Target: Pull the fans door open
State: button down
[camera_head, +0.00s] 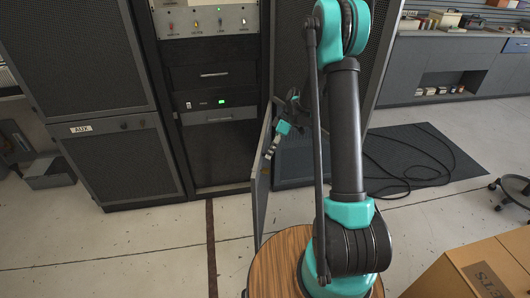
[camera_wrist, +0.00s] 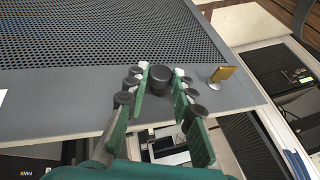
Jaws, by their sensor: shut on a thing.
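The fans door (camera_head: 261,190) stands swung out from the lower middle rack, seen nearly edge-on in the head view. In the wrist view its grey frame (camera_wrist: 60,105) and perforated panel (camera_wrist: 100,30) fill the upper left. A round black knob (camera_wrist: 160,78) sits on the frame. My gripper (camera_wrist: 160,84) has its green fingers on either side of the knob and is shut on it. In the head view my gripper (camera_head: 272,150) is at the door's right face, small and partly hidden by my arm.
The opening (camera_head: 222,150) in the middle rack is dark. Left of it is a closed perforated door labelled AUX (camera_head: 82,129). A cardboard box (camera_head: 475,270) stands at the front right. A black mat with cables (camera_head: 425,150) lies on the right floor. Floor left of the door is clear.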

jog(key=shift+s+d+n, duration=0.1)
jog(key=shift+d+n, duration=0.2)
jog(key=shift+d, duration=0.9)
jog(key=c, duration=1.3)
grip_release()
jog(key=shift+r, duration=0.1)
jog(key=v, duration=0.7)
jog(key=shift+r, duration=0.15)
